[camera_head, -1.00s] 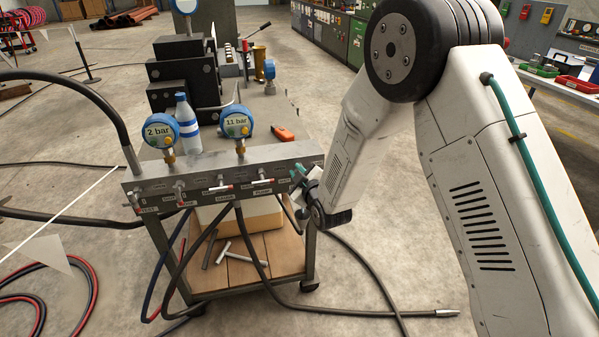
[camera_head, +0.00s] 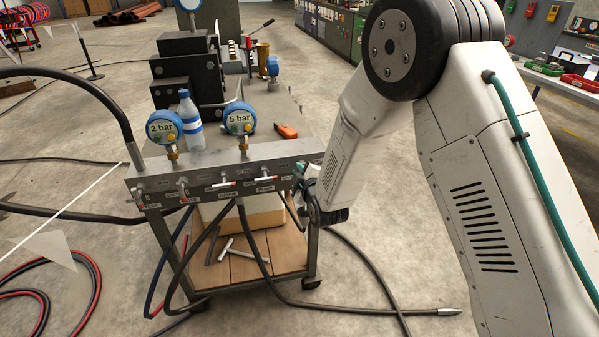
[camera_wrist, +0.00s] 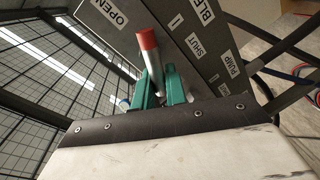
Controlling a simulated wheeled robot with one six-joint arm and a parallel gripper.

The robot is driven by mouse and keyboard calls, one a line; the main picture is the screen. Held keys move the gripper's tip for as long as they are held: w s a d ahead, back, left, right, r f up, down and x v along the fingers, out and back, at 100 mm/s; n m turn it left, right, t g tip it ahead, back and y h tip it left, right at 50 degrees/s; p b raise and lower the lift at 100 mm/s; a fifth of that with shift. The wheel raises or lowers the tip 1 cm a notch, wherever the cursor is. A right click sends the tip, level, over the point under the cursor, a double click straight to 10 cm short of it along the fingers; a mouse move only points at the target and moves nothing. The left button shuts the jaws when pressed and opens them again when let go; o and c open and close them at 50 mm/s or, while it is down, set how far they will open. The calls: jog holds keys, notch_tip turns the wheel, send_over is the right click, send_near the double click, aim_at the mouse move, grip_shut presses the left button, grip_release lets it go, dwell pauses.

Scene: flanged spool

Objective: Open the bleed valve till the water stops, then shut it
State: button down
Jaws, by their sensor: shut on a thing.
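The bleed valve's lever (camera_wrist: 150,62) is a metal bar with a red tip, seen in the wrist view beside the OPEN (camera_wrist: 107,12), SHUT (camera_wrist: 193,43) and BLEED labels. Its tip lies between OPEN and SHUT. My gripper (camera_wrist: 157,88), with green fingertips, is shut on it. In the head view, my gripper (camera_head: 308,188) is at the right end of the grey manifold (camera_head: 205,168) and hides this valve. The left gauge (camera_head: 163,127) reads 2 bar and the right gauge (camera_head: 240,121) reads 5 bar. I cannot make out any water flow.
Other small levers (camera_head: 222,184) line the manifold front. The cart top holds a water bottle (camera_head: 189,116), an orange tool (camera_head: 286,131) and a black block press (camera_head: 185,85). Dark hoses (camera_head: 330,308) hang down and cross the floor.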

jog(key=c, duration=1.5)
grip_release()
jog(key=v, duration=0.7)
jog(key=shift+s+d, duration=0.15)
jog(key=shift+s, duration=0.25)
